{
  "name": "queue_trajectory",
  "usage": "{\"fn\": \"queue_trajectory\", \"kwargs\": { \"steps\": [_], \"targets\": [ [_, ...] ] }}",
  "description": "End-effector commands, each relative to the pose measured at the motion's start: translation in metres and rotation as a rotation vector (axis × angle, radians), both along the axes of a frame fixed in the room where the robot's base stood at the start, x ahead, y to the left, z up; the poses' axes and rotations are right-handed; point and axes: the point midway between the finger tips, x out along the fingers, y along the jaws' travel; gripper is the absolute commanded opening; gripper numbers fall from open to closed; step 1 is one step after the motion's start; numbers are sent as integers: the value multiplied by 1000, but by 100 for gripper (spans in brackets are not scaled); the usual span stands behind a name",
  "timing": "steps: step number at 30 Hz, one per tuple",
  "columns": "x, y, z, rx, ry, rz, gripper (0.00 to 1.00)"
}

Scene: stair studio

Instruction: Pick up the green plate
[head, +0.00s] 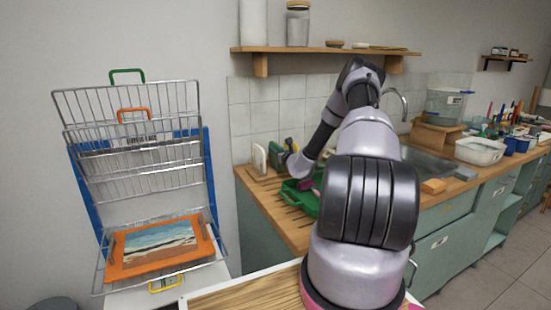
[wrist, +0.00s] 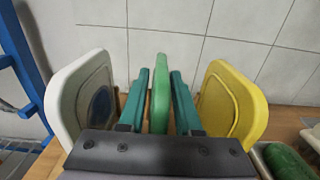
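The green plate (wrist: 160,92) stands on edge, seen edge-on in the middle of the wrist view. My gripper (wrist: 160,75) is open, with one teal finger on each side of the plate. Narrow gaps seem to show between the fingers and the plate, clearest near the finger bases. The plate's lower part is hidden behind the gripper body. In the head view, a green plate edge (head: 275,155) shows beside the white plate, next to my gripper (head: 284,155), which is small and partly covered there.
A white plate (wrist: 82,98) stands left of my gripper, a yellow plate (wrist: 232,100) right. A tiled wall (wrist: 220,45) is behind. A dish with a green sponge (wrist: 286,162) lies right. A green tray (head: 298,197) sits on the counter; a wire rack (head: 130,105) stands left.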

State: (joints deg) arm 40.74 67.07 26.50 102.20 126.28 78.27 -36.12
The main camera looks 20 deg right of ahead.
Motion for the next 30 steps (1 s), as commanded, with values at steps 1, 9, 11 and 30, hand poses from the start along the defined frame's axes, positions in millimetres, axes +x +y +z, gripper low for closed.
{"fn": "queue_trajectory", "kwargs": {
  "steps": [1, 9, 11, 30],
  "targets": [
    [0, 0, 0, 0, 0, 0, 9],
    [0, 0, 0, -1, 0, 0, 0],
    [0, 0, 0, -1, 0, 0, 0],
    [0, 0, 0, -1, 0, 0, 0]
  ]
}}
